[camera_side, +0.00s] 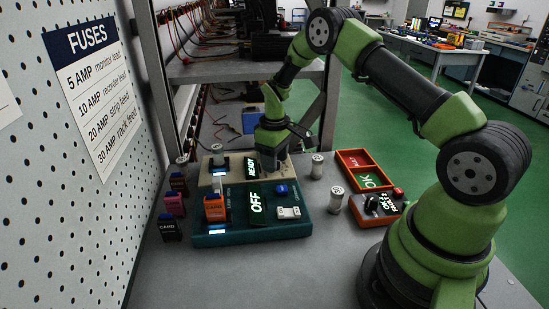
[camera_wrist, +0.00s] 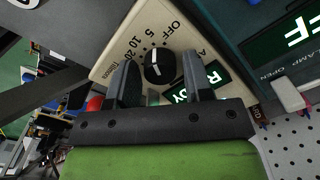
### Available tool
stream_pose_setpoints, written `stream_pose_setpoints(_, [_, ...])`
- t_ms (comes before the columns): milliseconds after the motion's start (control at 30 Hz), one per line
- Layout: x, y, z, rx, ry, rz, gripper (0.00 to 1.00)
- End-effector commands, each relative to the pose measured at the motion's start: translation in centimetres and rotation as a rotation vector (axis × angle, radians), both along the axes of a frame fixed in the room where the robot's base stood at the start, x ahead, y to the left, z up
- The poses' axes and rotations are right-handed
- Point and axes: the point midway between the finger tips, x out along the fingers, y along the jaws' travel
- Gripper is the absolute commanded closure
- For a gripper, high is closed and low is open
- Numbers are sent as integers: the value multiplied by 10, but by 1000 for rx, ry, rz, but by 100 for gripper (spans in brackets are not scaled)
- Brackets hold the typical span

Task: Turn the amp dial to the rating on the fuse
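The amp dial is a black round knob (camera_wrist: 159,68) with a white pointer line, on a cream panel (camera_wrist: 118,57) marked OFF, 5, 10, 20 and more, partly covered. I cannot tell for certain which mark the line points to. My gripper (camera_wrist: 160,66) is open, its two fingers on either side of the knob with gaps visible. In the side view my gripper (camera_side: 270,160) is low over the cream box (camera_side: 209,180) with the READY screen (camera_side: 251,167) and hides the dial. White cylinders that may be fuses (camera_side: 317,166) stand about; no rating is legible.
A teal unit (camera_side: 218,240) with an OFF screen (camera_side: 257,203) stands in front. A FUSES chart (camera_side: 95,90) lists 5, 10, 20 and 30 AMP. Small card blocks (camera_side: 170,227) are at left; a red tray (camera_side: 353,157) and red tester (camera_side: 370,215) at right.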

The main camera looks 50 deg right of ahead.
Motion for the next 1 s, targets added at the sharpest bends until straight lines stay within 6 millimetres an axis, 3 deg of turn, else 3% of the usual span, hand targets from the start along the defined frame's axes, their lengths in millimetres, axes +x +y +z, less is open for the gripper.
stream_pose_setpoints(367, [1, 0, 4, -1, -2, 0, 41])
stream_pose_setpoints(800, [1, 0, 80, -2, -5, -1, 41])
stream_pose_setpoints(1000, [0, 0, 98, -1, -2, -1, 41])
